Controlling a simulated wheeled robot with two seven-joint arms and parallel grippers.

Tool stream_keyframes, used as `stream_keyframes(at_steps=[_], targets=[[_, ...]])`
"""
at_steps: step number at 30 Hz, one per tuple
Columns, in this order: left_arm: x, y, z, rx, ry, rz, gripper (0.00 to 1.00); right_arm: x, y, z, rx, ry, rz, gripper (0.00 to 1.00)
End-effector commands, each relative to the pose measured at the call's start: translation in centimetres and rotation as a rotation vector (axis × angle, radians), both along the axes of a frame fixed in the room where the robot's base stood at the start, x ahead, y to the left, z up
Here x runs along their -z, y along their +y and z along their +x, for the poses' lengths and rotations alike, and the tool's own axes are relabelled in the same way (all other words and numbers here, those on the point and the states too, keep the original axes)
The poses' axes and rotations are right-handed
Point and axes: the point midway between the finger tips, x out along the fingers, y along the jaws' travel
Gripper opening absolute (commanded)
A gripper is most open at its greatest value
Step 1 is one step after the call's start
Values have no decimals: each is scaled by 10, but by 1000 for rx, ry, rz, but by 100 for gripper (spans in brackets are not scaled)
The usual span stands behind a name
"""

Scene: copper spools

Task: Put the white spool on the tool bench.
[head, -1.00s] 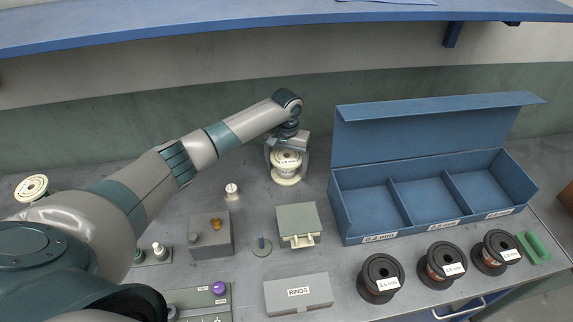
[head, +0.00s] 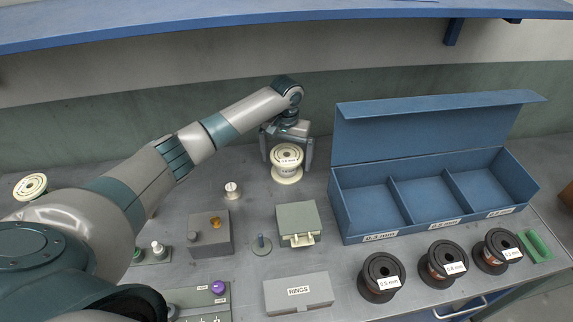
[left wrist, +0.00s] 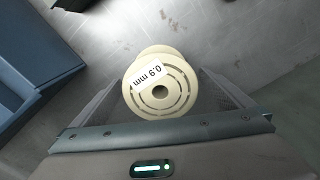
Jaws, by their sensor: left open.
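The white spool (head: 287,172), cream-coloured with a 0.9 mm label, stands upright on the grey tool bench (head: 335,262), left of the blue box. In the left wrist view the spool (left wrist: 158,92) shows from above, between the fingers. My left gripper (head: 286,162) is open around it, one finger on each side. Gaps show between the fingers and the spool in the left wrist view. My right gripper is not in view.
An open blue three-compartment box (head: 430,200) stands to the right. Three black-flanged spools (head: 380,278) line the front. A green-grey case (head: 299,222), a RINGS box (head: 298,292) and a grey block (head: 210,235) stand nearer. A cream round piece (head: 30,187) is far left.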

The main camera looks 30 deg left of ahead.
Motion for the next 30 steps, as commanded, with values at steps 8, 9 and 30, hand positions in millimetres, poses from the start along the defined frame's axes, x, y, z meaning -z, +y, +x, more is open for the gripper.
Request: stream_keyframes(at_steps=[8, 9, 30], targets=[[-49, -1, 1, 1, -3, -1, 99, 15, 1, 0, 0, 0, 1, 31], [-55, 0, 1, 1, -3, 0, 99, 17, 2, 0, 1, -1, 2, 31], [-89, 0, 0, -1, 1, -1, 99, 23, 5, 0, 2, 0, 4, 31]])
